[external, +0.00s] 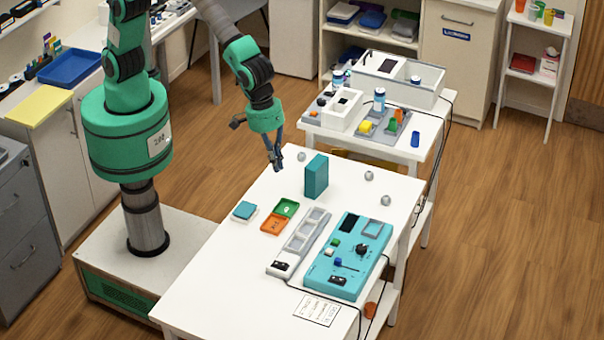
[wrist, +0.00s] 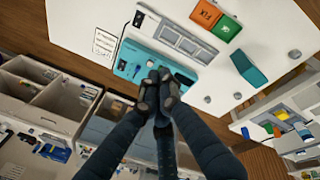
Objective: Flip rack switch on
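A long light-grey rack (external: 295,247) with several slots lies on the white table, with a small black switch (external: 281,266) at its near end. The rack (wrist: 158,32) and its black switch (wrist: 138,18) also show in the wrist view. I cannot tell the switch's position. A teal panel (external: 322,272) lies right beside the rack and carries another black switch (external: 337,281), a lever and small blocks. My gripper (external: 275,167) points down above the table's far left part, well away from the rack. Its fingertips (wrist: 159,88) are together and empty in the wrist view.
A teal upright block (external: 316,176) stands on the table beyond the rack. Green (external: 287,208) and orange (external: 274,225) tiles lie left of the rack. Several grey knobs dot the far side. A second white table with bins and bottles stands behind. The near left tabletop is clear.

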